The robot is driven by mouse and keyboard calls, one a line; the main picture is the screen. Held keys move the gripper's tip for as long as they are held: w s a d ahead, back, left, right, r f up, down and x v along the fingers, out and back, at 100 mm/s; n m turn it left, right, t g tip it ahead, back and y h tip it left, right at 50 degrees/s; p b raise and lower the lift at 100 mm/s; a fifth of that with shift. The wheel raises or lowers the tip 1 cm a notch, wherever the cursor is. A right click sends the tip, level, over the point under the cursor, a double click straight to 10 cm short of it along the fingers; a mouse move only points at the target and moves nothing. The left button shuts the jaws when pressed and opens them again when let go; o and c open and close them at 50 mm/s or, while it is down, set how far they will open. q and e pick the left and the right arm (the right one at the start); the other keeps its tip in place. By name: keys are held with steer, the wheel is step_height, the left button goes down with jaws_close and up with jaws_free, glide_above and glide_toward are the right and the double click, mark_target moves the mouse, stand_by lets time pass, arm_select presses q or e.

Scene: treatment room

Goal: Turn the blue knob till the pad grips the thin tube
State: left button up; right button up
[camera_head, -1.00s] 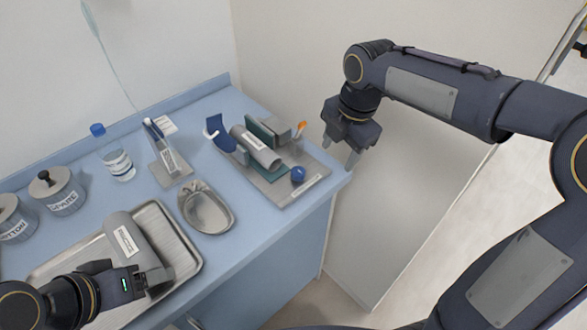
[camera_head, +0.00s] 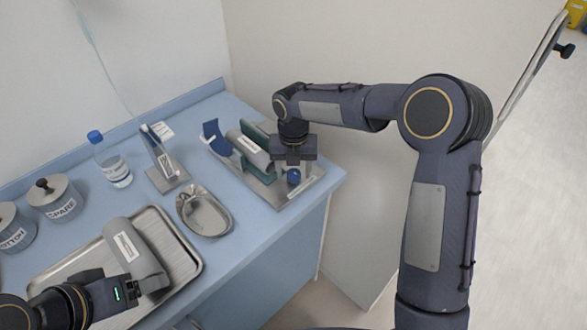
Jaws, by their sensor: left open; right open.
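The blue knob (camera_head: 294,177) sits at the front right of a metal clamp stand (camera_head: 283,200) on the blue counter. A grey labelled tube (camera_head: 248,150), the thinner of two, lies in the stand between teal pads (camera_head: 256,170). Whether a pad touches it cannot be told. My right gripper (camera_head: 294,168) is open, pointing down right at the knob; its fingers seem to be on either side, contact unclear. A thicker grey tube (camera_head: 145,255) lies in the metal tray. My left gripper (camera_head: 155,282) is open beside that tube's near end.
The steel tray (camera_head: 190,259) is at the front left, with a kidney dish (camera_head: 205,212) beside it. A blue-capped bottle (camera_head: 114,168), a sign stand (camera_head: 164,165) and lidded jars (camera_head: 58,199) stand behind. The wall is close behind the stand.

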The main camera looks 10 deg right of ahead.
steer(key=shift+f, duration=0.2)
steer(key=shift+c, duration=0.5)
steer(key=c, duration=0.9)
